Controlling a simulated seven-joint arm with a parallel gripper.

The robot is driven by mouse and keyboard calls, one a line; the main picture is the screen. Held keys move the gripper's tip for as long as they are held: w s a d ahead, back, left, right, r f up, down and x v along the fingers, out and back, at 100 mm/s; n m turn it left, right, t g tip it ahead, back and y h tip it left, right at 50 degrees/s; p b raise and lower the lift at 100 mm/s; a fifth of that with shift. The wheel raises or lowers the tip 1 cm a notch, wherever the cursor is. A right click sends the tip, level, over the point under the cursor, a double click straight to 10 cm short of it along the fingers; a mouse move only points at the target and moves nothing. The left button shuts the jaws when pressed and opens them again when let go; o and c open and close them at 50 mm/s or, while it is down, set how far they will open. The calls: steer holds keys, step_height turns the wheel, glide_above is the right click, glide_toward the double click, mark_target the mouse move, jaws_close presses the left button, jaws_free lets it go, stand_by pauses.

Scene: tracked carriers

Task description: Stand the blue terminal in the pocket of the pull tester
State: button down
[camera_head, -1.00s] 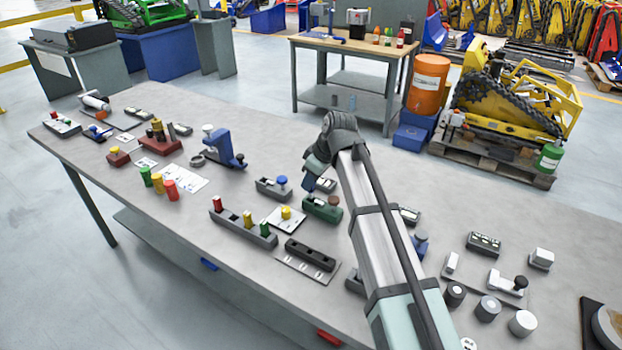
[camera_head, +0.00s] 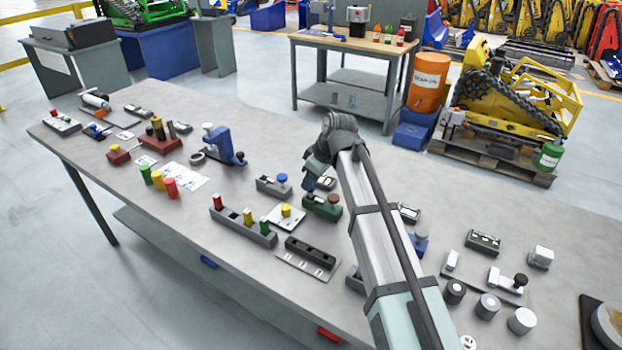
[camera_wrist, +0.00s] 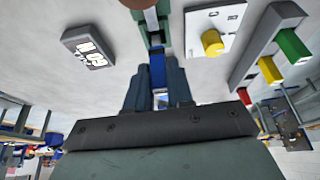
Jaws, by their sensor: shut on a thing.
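The blue terminal (camera_wrist: 159,98) is between the fingers of my gripper (camera_wrist: 158,85), which is shut on it. In the head view, my gripper (camera_head: 312,178) is over the left end of a small green block with a brown knob, which looks like the pull tester (camera_head: 320,209). In the wrist view, the green block (camera_wrist: 164,32) is right beyond the fingertips, in line with the terminal. The pocket is hidden by the terminal and fingers. I cannot tell whether the terminal's end is inside it or just above it.
A small readout box (camera_wrist: 88,47) stands close beside the green block. A grey fixture with a blue knob (camera_head: 282,180) is at its left. A white plate with a yellow knob (camera_head: 286,211) and a rack of coloured pegs (camera_head: 262,238) stand nearer the front.

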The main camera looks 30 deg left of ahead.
steer(key=shift+f, duration=0.85)
stand_by(1.1)
steer(key=c, duration=0.9)
jaws_free()
steer(key=shift+o, duration=0.2)
steer(key=o, duration=0.4)
steer(key=shift+r, duration=0.15)
steer(key=shift+r, duration=3.35)
